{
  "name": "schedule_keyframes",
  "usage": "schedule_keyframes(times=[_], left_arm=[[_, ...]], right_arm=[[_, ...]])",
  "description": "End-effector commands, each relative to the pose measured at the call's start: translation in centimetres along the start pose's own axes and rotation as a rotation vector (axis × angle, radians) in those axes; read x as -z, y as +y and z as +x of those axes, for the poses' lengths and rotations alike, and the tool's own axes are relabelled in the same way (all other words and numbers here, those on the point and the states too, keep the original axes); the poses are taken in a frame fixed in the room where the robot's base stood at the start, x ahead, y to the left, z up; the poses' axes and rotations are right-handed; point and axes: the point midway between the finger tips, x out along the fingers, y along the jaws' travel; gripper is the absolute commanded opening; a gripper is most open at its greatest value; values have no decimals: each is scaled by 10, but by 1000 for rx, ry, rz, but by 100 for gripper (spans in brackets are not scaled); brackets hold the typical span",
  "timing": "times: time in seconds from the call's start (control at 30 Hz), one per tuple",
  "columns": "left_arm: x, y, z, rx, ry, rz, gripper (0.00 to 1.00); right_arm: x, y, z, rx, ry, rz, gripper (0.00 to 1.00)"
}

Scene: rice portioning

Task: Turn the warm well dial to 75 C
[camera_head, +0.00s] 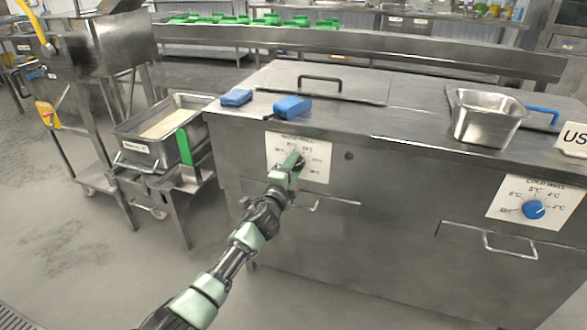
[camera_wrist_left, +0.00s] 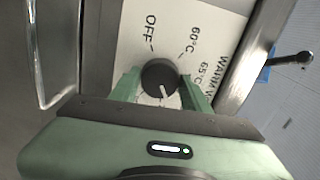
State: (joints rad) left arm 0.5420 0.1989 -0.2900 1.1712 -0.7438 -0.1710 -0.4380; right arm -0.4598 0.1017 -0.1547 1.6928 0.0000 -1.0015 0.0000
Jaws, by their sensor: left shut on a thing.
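The warm well dial (camera_wrist_left: 158,76) is a dark round knob with a white pointer line, on a white label plate (camera_head: 318,170) on the front of the steel counter. My left gripper (camera_head: 292,162) reaches it from below, and it largely hides the dial in the head view. In the left wrist view the fingers of my left gripper (camera_wrist_left: 160,88) are shut on either side of the dial. OFF, 60°C and 65°C show there; the pointer points toward the gripper body, and the mark it faces is hidden. My right gripper is not in view.
The cold well dial (camera_head: 533,210) is blue, on the right of the same counter (camera_head: 400,200). A steel pan (camera_head: 487,117) and two blue items (camera_head: 292,107) stand on top. A cart with a rice pan (camera_head: 150,150) stands at the left. Drawer handles (camera_head: 510,247) stick out below.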

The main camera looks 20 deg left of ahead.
Motion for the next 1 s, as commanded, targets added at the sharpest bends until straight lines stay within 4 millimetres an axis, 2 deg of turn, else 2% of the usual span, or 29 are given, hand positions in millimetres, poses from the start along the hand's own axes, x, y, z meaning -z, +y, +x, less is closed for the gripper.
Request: schedule_keyframes(times=[0.4,1.0], left_arm=[[0,1,0,-3,-1,269,6],[0,2,0,-2,1,343,6]], right_arm=[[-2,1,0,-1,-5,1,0],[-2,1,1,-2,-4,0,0]])
